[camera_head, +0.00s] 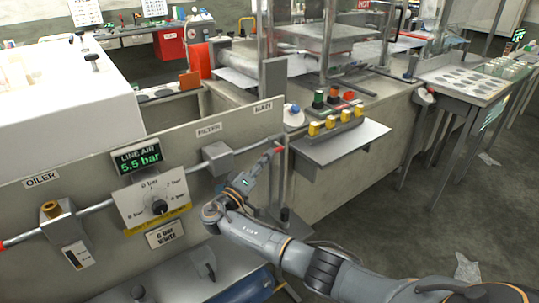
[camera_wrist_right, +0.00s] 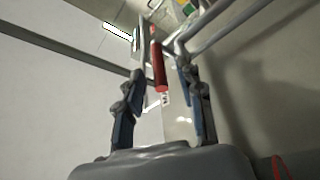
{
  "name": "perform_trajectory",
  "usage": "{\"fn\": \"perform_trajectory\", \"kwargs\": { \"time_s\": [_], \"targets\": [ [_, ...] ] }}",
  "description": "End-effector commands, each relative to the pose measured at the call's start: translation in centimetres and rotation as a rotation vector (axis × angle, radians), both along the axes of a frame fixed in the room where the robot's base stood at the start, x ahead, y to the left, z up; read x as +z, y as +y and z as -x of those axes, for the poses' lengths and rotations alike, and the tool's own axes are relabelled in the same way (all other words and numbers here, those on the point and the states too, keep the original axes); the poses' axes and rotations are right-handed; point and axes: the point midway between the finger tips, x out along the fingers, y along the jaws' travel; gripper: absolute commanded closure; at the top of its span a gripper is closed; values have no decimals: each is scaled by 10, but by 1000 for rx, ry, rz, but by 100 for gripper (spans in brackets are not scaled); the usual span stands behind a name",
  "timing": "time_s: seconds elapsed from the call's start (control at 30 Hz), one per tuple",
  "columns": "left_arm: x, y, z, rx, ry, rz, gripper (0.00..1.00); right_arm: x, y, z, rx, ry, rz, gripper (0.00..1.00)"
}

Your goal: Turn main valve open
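The main valve shows as a red lever handle (camera_head: 279,149) at the right end of the grey pipe, below the "MAIN" label (camera_head: 264,107). My right gripper (camera_head: 266,162) reaches up to it from below, with its fingertips close to the handle. In the right wrist view, the red handle (camera_wrist_right: 159,66) lies lengthwise between the two spread fingers of the gripper (camera_wrist_right: 163,55). Gaps show on both sides of the handle, so the fingers look open around it. Whether a fingertip touches it is hard to tell. My left gripper is not in view.
The panel carries an oiler (camera_head: 64,224), a regulator dial (camera_head: 158,207), a filter block (camera_head: 217,157) and a display (camera_head: 137,157) reading 5.5 bar. A shelf (camera_head: 340,143) with coloured buttons (camera_head: 329,125) juts out to the right.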

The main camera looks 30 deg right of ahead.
Motion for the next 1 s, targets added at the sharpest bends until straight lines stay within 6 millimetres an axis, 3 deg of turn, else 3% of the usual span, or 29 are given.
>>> {"fn": "perform_trajectory", "kwargs": {
  "time_s": [0.2, 0.4, 1.0],
  "targets": [
    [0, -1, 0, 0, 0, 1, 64, -12, 45, 18, 4, 2, -3, 63],
    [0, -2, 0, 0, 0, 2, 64, -18, 71, 30, 3, 1, 0, 63],
    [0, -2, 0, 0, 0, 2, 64, -20, 80, 35, 1, 0, 1, 63]
  ]
}}
